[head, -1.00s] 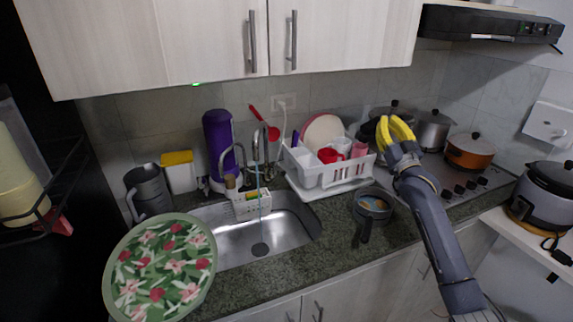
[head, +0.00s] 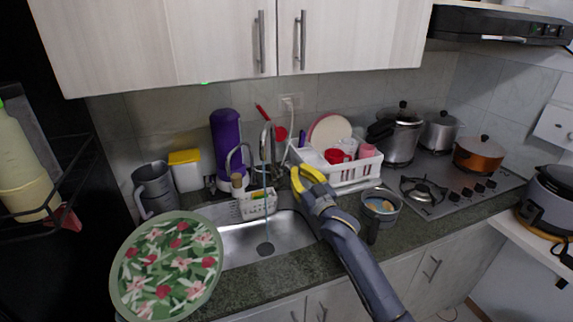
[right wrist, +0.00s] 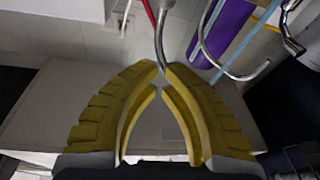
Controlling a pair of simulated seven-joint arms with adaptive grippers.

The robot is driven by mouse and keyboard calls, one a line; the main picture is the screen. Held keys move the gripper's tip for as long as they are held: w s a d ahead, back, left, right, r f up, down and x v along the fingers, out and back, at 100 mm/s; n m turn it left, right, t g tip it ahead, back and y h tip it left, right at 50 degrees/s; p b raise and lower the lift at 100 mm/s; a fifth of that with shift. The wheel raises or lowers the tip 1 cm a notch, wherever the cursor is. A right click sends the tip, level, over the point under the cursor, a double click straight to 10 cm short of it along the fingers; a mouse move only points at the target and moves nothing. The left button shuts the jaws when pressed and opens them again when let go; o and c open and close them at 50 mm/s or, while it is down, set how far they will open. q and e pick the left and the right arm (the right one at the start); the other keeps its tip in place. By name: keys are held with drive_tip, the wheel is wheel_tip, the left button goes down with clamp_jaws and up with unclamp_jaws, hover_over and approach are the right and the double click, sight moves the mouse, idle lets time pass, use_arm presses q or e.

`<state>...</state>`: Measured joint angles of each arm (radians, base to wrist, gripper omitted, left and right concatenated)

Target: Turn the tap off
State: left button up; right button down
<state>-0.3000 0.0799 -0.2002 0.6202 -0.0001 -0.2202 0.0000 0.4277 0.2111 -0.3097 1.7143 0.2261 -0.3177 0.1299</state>
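The chrome tap (head: 265,140) stands at the back of the sink (head: 285,232), and a thin water stream (head: 267,222) runs from it into the basin. A second, thinner curved spout (head: 229,158) stands to its left. My right gripper (head: 298,172) is just right of the tap, its yellow fingers pointing toward it. In the right wrist view the fingertips (right wrist: 163,68) meet, with nothing visible held between them. A chrome pipe (right wrist: 159,35) shows just beyond the tips; I cannot tell if they touch. The tap's lever is not clearly visible. My left gripper is out of view.
A white dish rack (head: 350,172) stands right of the tap, close behind my right gripper. A small pan (head: 382,203) sits on the counter right of my arm. A white caddy (head: 258,205) is at the sink's back edge. A floral plate (head: 167,268) is at front left.

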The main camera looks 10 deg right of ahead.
wheel_tip(320, 180, up, 2)
hover_over(288, 170)
drive_tip(key=shift+w+a, duration=0.3)
drive_tip(key=shift+a, duration=0.15)
drive_tip(key=shift+s+d+f, duration=0.15)
drive_tip(key=shift+f, duration=0.45)
drive_tip(key=shift+s+d+f, duration=0.1)
drive_tip(key=shift+d+f, duration=0.05)
drive_tip(key=shift+f, duration=0.45)
drive_tip(key=shift+d+f, duration=0.1)
drive_tip(key=shift+f, duration=0.7)
drive_tip(key=shift+s+f, duration=0.1)
